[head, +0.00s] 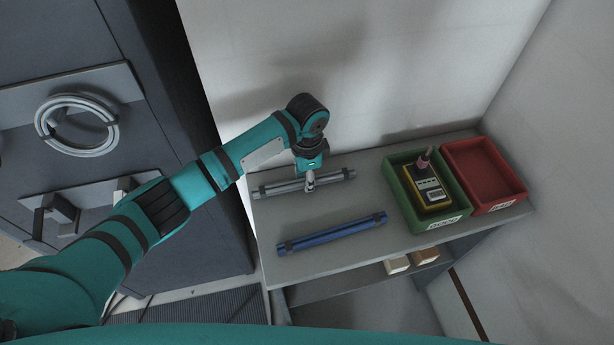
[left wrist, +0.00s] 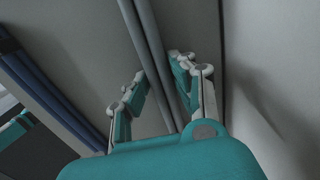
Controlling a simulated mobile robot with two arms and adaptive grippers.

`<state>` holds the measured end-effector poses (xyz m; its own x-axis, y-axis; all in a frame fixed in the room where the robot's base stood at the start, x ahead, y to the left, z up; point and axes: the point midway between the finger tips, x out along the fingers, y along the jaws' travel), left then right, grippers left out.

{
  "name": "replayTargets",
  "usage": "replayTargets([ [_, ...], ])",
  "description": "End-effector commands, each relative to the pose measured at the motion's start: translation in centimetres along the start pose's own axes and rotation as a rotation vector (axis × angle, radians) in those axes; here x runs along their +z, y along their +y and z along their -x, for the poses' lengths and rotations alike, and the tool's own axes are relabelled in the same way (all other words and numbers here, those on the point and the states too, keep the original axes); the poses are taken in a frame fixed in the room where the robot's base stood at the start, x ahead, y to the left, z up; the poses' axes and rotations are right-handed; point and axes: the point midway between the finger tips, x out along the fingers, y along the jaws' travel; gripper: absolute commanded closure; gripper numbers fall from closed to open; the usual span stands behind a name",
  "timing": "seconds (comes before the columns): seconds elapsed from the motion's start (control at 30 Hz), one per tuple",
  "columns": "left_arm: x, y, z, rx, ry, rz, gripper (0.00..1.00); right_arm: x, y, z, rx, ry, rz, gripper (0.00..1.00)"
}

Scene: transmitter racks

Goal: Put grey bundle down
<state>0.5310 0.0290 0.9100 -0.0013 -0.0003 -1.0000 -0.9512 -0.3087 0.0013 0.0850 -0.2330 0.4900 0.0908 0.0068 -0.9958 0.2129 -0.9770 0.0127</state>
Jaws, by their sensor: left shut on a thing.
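The grey bundle (head: 336,177) is a set of thin rods with dark bands near its ends, lying lengthwise at the back left of the grey shelf top. My left gripper (head: 310,184) reaches it from above and is shut around its middle. In the left wrist view the grey bundle (left wrist: 148,40) runs between the two fingers of my left gripper (left wrist: 160,95). The bundle appears at or very near the shelf surface; I cannot tell whether it touches. My right gripper is in neither view.
A blue bundle (head: 333,232) lies in front of the grey one; it also shows in the left wrist view (left wrist: 50,95). A green bin (head: 398,187) holds a yellow meter (head: 430,190). A red bin (head: 486,172) beside it looks empty. A wall rises behind the shelf (head: 355,262).

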Motion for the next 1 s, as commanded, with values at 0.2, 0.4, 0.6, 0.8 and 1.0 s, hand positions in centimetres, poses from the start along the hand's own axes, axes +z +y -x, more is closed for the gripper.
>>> replayTargets([
  [0.2, 0.0, 0.0, -0.2, 0.0, 0.0, 0.0, 0.61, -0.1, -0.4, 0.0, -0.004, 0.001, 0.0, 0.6],
  [0.4, 0.0, 0.0, -0.2, 0.0, 0.0, 0.0, 0.53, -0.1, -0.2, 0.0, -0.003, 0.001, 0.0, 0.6],
  [0.6, 0.0, 0.0, 0.2, -0.001, 0.001, 0.0, 0.53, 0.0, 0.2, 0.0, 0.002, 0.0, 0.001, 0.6],
  [0.8, 0.0, -0.1, 3.3, -0.004, 0.003, 0.0, 0.53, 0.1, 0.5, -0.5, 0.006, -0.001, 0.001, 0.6],
  [1.0, -0.1, -0.1, 7.7, -0.004, 0.003, 0.0, 0.53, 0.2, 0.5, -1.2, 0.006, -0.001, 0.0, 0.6],
])
